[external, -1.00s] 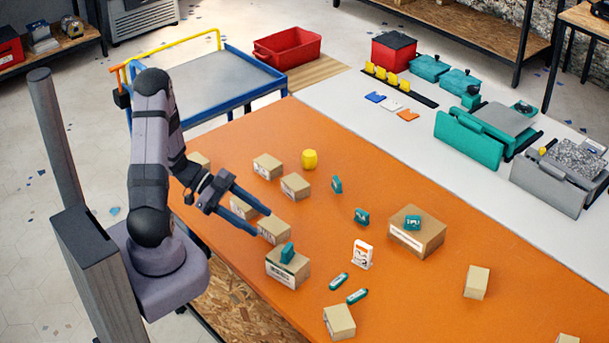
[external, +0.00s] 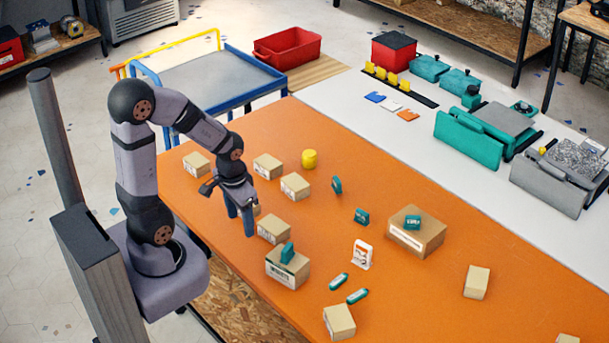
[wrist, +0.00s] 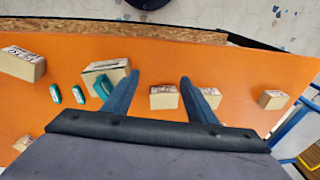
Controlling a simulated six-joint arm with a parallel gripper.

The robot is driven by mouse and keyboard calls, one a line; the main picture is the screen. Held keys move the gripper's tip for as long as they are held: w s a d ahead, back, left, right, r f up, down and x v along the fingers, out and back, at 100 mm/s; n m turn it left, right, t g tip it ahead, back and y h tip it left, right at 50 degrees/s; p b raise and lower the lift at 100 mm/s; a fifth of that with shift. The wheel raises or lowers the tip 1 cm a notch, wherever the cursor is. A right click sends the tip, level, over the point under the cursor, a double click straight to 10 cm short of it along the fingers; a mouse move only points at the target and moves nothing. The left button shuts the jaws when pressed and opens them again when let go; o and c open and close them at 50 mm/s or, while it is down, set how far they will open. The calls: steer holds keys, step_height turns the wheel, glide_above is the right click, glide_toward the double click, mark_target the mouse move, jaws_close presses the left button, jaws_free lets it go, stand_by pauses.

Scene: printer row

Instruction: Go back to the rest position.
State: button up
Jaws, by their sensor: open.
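My gripper (external: 240,224) points down over the left edge of the orange table (external: 330,215), with its two blue fingers apart. In the wrist view the gripper (wrist: 158,76) shows both fingers spread with nothing held. A small cardboard box (wrist: 163,97) shows between the fingers, and another box (wrist: 208,98) is partly hidden behind the right finger. In the external view a small box (external: 273,229) stands just right of the fingers, and one behind them is mostly hidden.
A larger box (external: 288,268) with a teal item on it stands nearer the front. Several small boxes, a yellow cylinder (external: 309,159) and a white card stand (external: 362,254) spread across the table. A blue-framed cart (external: 215,83) stands behind.

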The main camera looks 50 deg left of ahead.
steer(key=shift+n+g+h, duration=0.3)
steer(key=shift+g+h, duration=0.2)
steer(key=shift+g, duration=0.1)
steer(key=s+d, duration=0.3)
steer(key=d, duration=0.1)
steer(key=shift+s+r, duration=0.25)
steer(key=shift+s, duration=0.15)
steer(key=shift+o, duration=0.6)
